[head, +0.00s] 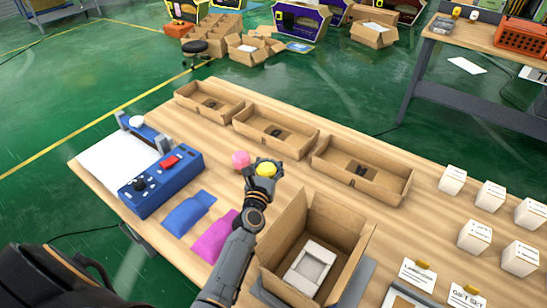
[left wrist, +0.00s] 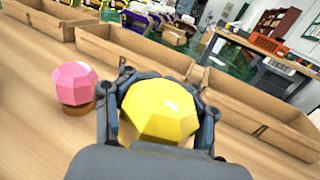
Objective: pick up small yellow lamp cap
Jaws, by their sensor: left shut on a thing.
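The yellow lamp cap (head: 265,169) is a faceted dome, seen near the middle of the table in the head view. It fills the middle of the left wrist view (left wrist: 160,106). My left gripper (head: 262,168) is shut on it, with a finger on each side of the cap in the left wrist view (left wrist: 163,100). Whether the cap touches the table is hidden by the gripper. A pink faceted cap (head: 240,159) stands just left of it, apart from the gripper, on a brown base in the left wrist view (left wrist: 73,82). My right gripper is not seen.
Three shallow cardboard boxes (head: 318,177) line the table's far side. An open carton (head: 282,236) with a white insert stands close right of my left arm. A blue device (head: 150,196), blue and magenta pouches (head: 187,214) lie left. Small white boxes (head: 474,236) stand right.

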